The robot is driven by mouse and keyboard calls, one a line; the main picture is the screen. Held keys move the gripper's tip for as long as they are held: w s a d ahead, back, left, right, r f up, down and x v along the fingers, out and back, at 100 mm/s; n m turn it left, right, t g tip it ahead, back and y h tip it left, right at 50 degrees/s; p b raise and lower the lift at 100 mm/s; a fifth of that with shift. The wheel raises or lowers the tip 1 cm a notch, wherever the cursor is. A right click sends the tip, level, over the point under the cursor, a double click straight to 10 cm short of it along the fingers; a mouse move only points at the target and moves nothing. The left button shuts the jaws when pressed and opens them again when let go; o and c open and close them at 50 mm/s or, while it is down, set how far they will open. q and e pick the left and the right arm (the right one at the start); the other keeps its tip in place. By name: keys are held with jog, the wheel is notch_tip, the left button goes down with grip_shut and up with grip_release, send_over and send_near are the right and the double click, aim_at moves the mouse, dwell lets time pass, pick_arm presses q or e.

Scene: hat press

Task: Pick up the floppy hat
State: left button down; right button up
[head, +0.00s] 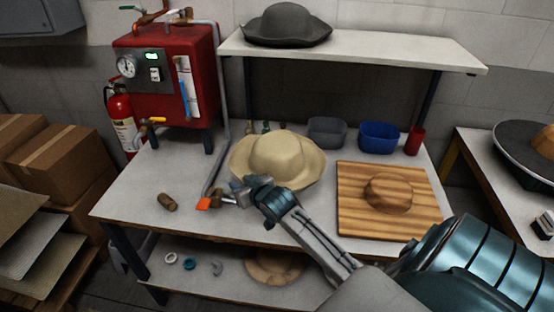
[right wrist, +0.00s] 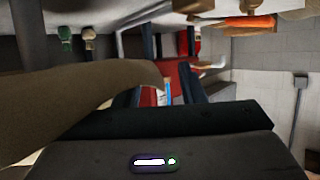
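A cream floppy hat (head: 277,157) with a wide wavy brim lies crown up on the metal workbench (head: 140,185). My right gripper (head: 238,190) is at the front left edge of its brim. In the right wrist view the brim (right wrist: 75,105) is large and close, curving in from the left, with its edge reaching toward the space between the fingers. The fingers (right wrist: 163,93) stand apart, so the gripper looks open. I cannot tell whether it touches the brim. My left gripper is not in view.
A striped wooden hat block (head: 388,193) stands right of the hat. A grey bin (head: 327,132), blue bin (head: 380,136) and red cup (head: 414,141) are behind. A red boiler (head: 170,75) with a pipe stands back left. A dark hat (head: 287,25) sits on the shelf above.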

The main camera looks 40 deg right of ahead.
grip_shut()
jog(key=shift+r, duration=0.1)
